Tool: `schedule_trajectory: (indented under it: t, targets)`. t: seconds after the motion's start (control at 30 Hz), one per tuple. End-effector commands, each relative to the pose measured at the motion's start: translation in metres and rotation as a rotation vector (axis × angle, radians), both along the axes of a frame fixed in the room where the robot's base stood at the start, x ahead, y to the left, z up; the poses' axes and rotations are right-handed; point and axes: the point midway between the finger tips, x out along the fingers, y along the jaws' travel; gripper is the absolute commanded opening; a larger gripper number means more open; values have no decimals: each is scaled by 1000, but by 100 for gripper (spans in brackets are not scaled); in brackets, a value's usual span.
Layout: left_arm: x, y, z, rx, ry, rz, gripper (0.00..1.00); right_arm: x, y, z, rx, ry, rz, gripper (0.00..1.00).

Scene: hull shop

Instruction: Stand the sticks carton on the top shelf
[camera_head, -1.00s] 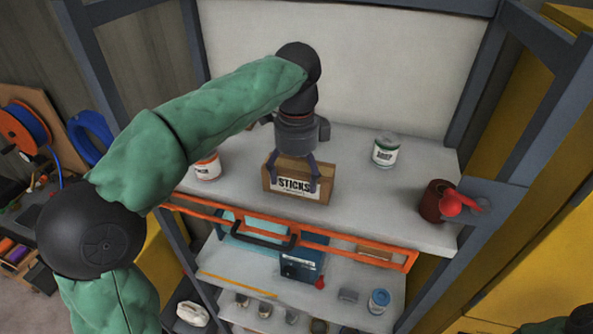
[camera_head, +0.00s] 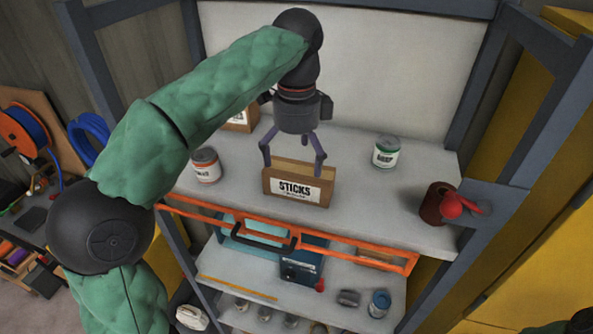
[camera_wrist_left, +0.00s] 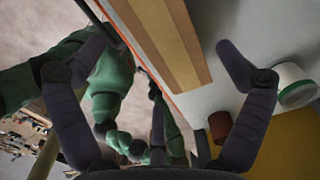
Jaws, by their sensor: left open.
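The sticks carton (camera_head: 297,187), a brown box with a white label reading STICKS, stands upright on the white top shelf (camera_head: 370,205), near its front edge. My left gripper (camera_head: 292,168) is open above and behind the carton, its two purple fingers spread apart and holding nothing. In the left wrist view the carton (camera_wrist_left: 160,40) shows at the top, beyond the open fingers (camera_wrist_left: 155,65). My right gripper is not clearly in view; only a dark shape shows at the bottom right corner of the head view.
On the top shelf stand a can with a red-orange band (camera_head: 206,165), a green-banded can (camera_head: 386,152), a dark red mug-like container (camera_head: 436,203) and another brown box (camera_head: 243,118). An orange rail (camera_head: 340,250) runs below the shelf front. Dark posts frame the shelf.

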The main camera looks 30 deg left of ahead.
Motion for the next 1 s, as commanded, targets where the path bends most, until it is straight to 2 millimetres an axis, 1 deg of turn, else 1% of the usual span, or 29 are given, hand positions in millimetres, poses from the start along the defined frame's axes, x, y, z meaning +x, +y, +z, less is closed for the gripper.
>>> schedule_trajectory:
  t: [0.03,0.2,0.3,0.4,0.57,1.0]
  targets:
    - [1,-1,11,-1,-2,-1,100,0,0,0,0,0,0,91]
    - [1,-1,42,-1,-1,-1,100,0,0,3,0,0,0,91]
    - [1,0,55,0,-1,0,100,0,0,4,0,0,0,91]
    - [1,0,62,1,1,0,100,0,0,5,0,0,0,91]
    - [0,0,68,0,-1,1,100,0,0,5,0,0,0,91]
    - [1,0,65,1,1,1,100,0,0,4,0,0,0,91]
